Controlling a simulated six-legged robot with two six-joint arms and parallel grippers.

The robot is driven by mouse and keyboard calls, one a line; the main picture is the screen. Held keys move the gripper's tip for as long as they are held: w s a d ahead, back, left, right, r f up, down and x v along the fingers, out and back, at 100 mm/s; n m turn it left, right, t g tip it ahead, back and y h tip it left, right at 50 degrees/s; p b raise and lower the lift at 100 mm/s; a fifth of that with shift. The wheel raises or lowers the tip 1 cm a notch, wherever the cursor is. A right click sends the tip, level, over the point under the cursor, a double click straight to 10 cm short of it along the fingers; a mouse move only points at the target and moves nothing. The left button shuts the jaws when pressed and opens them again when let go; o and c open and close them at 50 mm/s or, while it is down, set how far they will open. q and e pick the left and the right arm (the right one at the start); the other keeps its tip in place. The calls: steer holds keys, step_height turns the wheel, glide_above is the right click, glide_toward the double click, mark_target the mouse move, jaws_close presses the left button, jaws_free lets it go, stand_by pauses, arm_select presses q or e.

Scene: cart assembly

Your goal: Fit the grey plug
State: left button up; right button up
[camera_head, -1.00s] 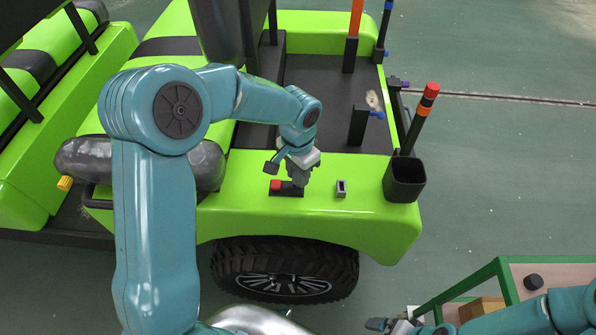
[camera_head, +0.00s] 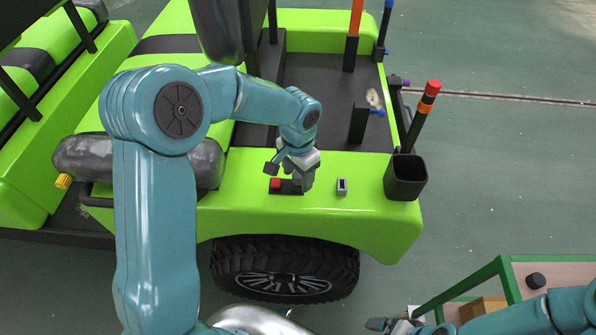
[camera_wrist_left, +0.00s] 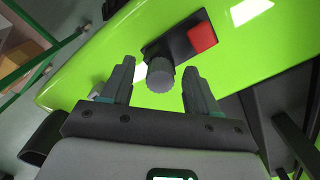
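A ribbed grey cylindrical plug (camera_wrist_left: 160,75) sits on a black plate (camera_wrist_left: 178,42) beside a red square block (camera_wrist_left: 202,38) on the green fender. The red block also shows in the head view (camera_head: 275,184). My left gripper (camera_head: 303,186) is over the right part of the plate there and hides most of the plug. In the left wrist view its two fingers (camera_wrist_left: 156,84) are apart, one on each side of the plug, with visible gaps. My right gripper (camera_head: 380,324) is low at the bottom right, away from the fender; its opening is unclear.
A small grey fitting with a dark slot (camera_head: 342,186) is on the fender right of the plate. A black open box (camera_head: 405,178) is at the fender's right corner.

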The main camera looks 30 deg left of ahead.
arm_select(q)
step_height(320, 180, up, 16)
steer(key=shift+r+p, duration=0.15)
steer(key=shift+p, duration=0.2)
stand_by(0.4)
